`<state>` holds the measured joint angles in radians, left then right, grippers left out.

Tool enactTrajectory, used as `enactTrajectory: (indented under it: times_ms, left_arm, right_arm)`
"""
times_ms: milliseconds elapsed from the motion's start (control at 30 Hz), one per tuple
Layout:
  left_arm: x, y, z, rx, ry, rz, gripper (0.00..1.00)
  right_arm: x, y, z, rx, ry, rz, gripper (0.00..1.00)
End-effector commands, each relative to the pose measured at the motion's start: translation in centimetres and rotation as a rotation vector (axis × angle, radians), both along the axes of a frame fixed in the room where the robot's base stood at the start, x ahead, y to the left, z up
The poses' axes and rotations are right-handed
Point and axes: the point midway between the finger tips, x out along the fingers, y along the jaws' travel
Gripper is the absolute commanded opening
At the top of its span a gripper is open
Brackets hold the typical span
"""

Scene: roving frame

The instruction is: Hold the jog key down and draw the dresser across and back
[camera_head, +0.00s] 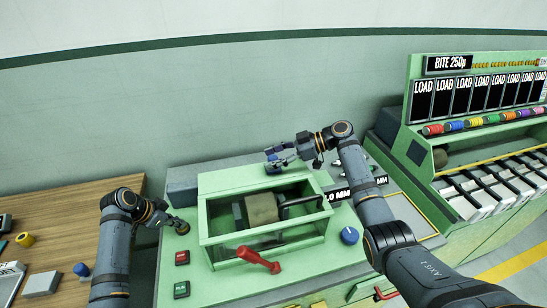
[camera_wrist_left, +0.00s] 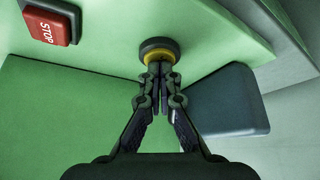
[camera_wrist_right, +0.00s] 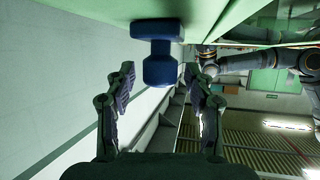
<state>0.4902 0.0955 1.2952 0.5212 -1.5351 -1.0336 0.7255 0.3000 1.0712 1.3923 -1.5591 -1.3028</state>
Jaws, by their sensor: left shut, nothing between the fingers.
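The dark round jog key (camera_wrist_left: 157,46) with its yellow ring sits on the green machine near the red STOP button. My left gripper (camera_wrist_left: 158,72) is shut and empty, its fingertips at the key's face; I cannot tell how far the key is pressed. In the head view my left gripper (camera_head: 178,224) is at the machine's left edge. A blue spool-shaped handle (camera_wrist_right: 160,62), apparently the dresser's, sticks out from a green surface. My right gripper (camera_wrist_right: 162,90) is open, with one finger on each side of the handle and gaps visible. The handle (camera_head: 272,158) is partly hidden in the head view.
A green guard box (camera_head: 212,254) surrounds a grey-brown wheel (camera_head: 262,208). A red lever (camera_head: 258,259) is at its front, and a blue knob (camera_head: 349,235) to its right. A wooden bench (camera_head: 60,215) with small items stands left. A rack of spools (camera_head: 475,122) stands right.

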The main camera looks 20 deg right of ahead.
Motion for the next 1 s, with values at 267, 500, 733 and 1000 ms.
enactTrajectory:
  times_ms: [267,500,733,1000]
  left_arm:
    - [-0.1,0.0,-0.1,0.0,0.002,0.0,0.0]
    - [0.0,0.0,-0.1,0.0,0.002,0.0,0.0]
    - [-0.1,0.0,-0.1,0.0,0.002,0.0,0.0]
    - [0.0,0.0,-0.1,0.0,0.002,0.0,0.0]
  right_arm:
    - [-0.3,-1.2,0.4,-0.003,0.0,-0.002,0.54]
    - [-1.6,-6.3,2.6,-0.004,0.0,-0.004,0.54]
    - [-2.6,-9.9,4.2,-0.001,0.001,-0.001,0.54]
    - [-2.9,-10.7,4.6,0.0,0.0,0.0,0.54]
